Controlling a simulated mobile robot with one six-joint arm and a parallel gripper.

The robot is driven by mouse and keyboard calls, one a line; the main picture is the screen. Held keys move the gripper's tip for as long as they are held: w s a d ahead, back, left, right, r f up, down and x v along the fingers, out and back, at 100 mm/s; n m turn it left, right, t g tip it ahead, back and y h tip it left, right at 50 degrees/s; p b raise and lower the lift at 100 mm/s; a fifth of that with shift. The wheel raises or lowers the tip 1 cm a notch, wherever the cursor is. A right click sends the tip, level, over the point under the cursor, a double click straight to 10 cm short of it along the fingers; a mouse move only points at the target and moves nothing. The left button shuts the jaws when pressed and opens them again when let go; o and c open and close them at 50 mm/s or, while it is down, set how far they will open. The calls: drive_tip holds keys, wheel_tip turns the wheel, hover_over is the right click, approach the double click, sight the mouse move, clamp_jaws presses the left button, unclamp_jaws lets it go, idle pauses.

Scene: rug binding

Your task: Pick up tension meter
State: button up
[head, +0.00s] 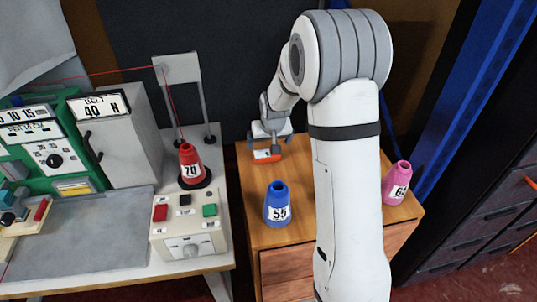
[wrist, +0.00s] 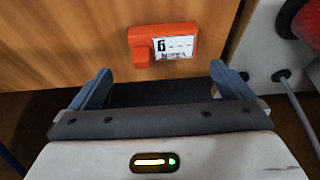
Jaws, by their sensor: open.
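The tension meter, an orange box with a white labelled face (head: 267,155), lies on the wooden cabinet top near its back left. In the wrist view the orange meter (wrist: 141,50) lies just beyond my fingertips, within the width of the gap between them. My gripper (wrist: 160,70) is open, with a finger toward each side and nothing between them. In the head view my gripper (head: 269,135) is just behind and above the meter, partly hidden by my own wrist.
A red cone marked 70 (head: 191,165) and a control box (head: 188,232) stand on the left table.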

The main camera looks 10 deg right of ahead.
sight(266, 152)
drive_tip(key=x, duration=0.4)
drive_tip(key=p+x, duration=0.1)
drive_tip(key=x, duration=0.1)
drive_tip(key=shift+w+a+f, duration=0.2)
drive_tip(key=shift+a+f, duration=0.1)
drive_tip(key=c, duration=0.9)
